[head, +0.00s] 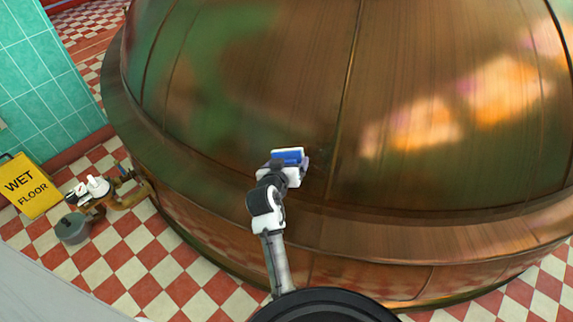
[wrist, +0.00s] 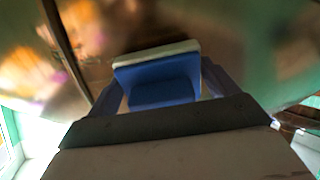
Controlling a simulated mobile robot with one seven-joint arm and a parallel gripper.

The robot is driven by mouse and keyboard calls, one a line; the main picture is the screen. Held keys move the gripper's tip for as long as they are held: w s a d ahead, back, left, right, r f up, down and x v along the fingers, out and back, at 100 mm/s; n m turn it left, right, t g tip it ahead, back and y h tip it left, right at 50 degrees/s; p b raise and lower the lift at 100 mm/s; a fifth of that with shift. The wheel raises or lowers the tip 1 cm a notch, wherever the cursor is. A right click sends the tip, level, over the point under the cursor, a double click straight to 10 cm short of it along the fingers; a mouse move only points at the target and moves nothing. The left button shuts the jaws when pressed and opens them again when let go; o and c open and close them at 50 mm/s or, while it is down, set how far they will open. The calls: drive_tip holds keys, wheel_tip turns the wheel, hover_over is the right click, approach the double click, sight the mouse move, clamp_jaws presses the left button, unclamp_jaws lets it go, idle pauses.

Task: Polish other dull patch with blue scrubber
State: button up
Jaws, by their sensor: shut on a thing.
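My gripper (head: 289,163) is shut on the blue scrubber (head: 288,156), which has a pale pad along its far edge. In the wrist view the scrubber (wrist: 160,80) sits between both fingers, its pale pad (wrist: 155,54) turned toward the copper kettle (head: 240,90). The gripper is at the lower part of the kettle's dome, just left of a vertical seam. I cannot tell whether the pad touches the copper. A darker smudge (head: 322,162) shows just right of the gripper; I cannot tell whether it is a dull patch.
A wide copper rim (head: 400,228) runs around the dome's foot below my gripper. At left on the checkered floor stand a yellow wet-floor sign (head: 30,187), a grey bucket (head: 72,228) and pipes with valves (head: 122,190). A green tiled wall (head: 40,80) is at far left.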

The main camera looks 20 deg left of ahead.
sight(314, 164)
drive_tip(key=shift+w+f, duration=0.2)
drive_tip(key=shift+w, duration=0.15)
drive_tip(key=shift+d+r+p, duration=0.15)
drive_tip(key=shift+d+p, duration=0.3)
drive_tip(key=shift+d, duration=1.1)
drive_tip(key=shift+w+d+p, duration=0.2)
drive_tip(key=shift+d+p, duration=0.6)
drive_tip(key=shift+d, duration=1.1)
drive_tip(key=shift+w+d+p, duration=0.15)
drive_tip(key=shift+d+p, duration=0.7)
drive_tip(key=shift+d, duration=1.1)
drive_tip(key=shift+w+d+p, duration=0.2)
drive_tip(key=shift+d+p, duration=0.6)
drive_tip(key=shift+d, duration=1.1)
drive_tip(key=shift+s+a+b, duration=0.2)
drive_tip(key=shift+a+b, duration=0.3)
drive_tip(key=shift+a, duration=1.35)
drive_tip(key=shift+s+a+b, duration=0.2)
drive_tip(key=shift+a+b, duration=0.25)
drive_tip(key=shift+a, duration=1.4)
